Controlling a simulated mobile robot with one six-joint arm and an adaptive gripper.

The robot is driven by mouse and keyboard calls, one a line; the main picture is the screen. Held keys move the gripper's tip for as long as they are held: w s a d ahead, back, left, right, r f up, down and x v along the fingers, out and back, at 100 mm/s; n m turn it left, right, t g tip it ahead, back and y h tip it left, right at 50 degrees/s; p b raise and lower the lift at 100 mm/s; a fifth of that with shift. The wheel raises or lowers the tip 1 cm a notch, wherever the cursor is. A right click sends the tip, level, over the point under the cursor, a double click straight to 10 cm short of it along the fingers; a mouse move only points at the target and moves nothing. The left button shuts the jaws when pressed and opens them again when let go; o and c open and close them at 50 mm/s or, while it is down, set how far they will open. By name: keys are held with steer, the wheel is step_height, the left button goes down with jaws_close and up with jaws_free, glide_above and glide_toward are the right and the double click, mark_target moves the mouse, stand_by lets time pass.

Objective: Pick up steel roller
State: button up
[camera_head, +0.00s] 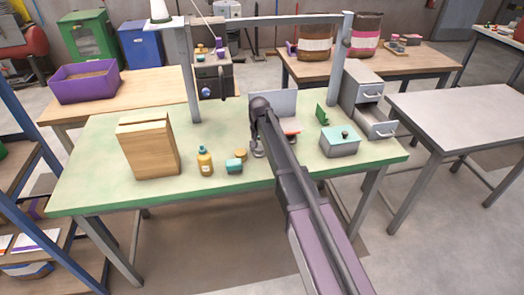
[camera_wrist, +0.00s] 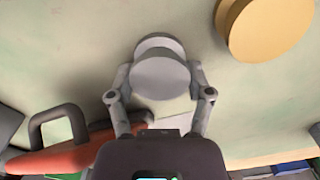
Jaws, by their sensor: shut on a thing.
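The steel roller (camera_wrist: 160,72) is a short grey cylinder with a rounded rim. In the wrist view it stands between the two fingers of my gripper (camera_wrist: 160,105), which are closed against its sides. Its lower part is partly hidden by the fingers. In the head view my gripper (camera_head: 258,150) is low over the green table, and my own arm hides most of it. The roller cannot be made out there. I cannot tell whether the roller is touching the table.
A tan round piece (camera_wrist: 265,28) is close by, right of the roller. A red-orange tool with a dark handle (camera_wrist: 60,150) lies left. A teal container (camera_head: 234,166), yellow bottle (camera_head: 205,162), wooden box (camera_head: 148,148) and grey-teal box (camera_head: 340,143) stand on the table (camera_head: 95,170).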

mark_target(259, 146)
stand_by(0.4)
step_height(259, 146, up, 3)
steer(key=p, duration=0.3)
steer(key=shift+r, duration=0.1)
steer(key=s+d+r+p, duration=0.1)
steer(key=s+d, duration=0.2)
steer(key=s, duration=0.4)
steer(key=s+d+p, duration=0.1)
steer(key=s+d, duration=0.3)
steer(key=s, duration=0.3)
steer(key=shift+s+r, duration=0.2)
steer(key=shift+r, duration=0.15)
